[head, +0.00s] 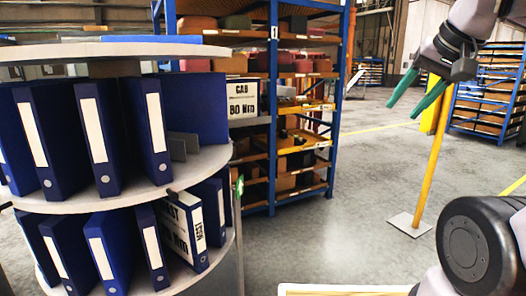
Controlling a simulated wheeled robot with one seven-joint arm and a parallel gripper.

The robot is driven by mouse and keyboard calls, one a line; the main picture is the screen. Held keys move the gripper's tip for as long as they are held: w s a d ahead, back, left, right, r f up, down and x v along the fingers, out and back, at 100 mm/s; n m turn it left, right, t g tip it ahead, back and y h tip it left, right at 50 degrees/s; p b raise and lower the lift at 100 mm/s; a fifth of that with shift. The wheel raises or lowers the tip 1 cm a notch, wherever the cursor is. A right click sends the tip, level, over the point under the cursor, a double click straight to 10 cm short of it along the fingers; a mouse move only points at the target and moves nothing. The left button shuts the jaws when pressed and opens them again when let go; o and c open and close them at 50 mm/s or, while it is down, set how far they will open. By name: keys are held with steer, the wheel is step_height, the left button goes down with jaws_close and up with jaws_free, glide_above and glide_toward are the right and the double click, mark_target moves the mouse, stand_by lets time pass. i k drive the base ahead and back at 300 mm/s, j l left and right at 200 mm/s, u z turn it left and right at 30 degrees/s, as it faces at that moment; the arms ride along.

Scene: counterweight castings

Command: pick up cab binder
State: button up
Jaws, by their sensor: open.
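The cab binder (243,101) stands upright on the upper tier of a round binder carousel (205,165), at its right edge. Its white face reads "CAB" above a black band, with large "Nm" lettering below. Its left side is hidden by a blue binder. My gripper (402,111) hangs at the upper right, with two green fingers spread apart and nothing between them. It is well to the right of the cab binder and apart from it.
Blue binders (98,140) fill the upper tier's front. A second white-faced lettered binder (187,228) leans on the lower tier. A blue-framed rack (272,110) stands behind the carousel. A yellow post (430,165) stands at the right. Grey floor between is clear.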

mark_target(243, 94)
steer(key=i+u, duration=0.1)
steer(key=i, duration=1.9)
steer(key=i+l+u, duration=0.1)
steer(key=i, duration=1.95)
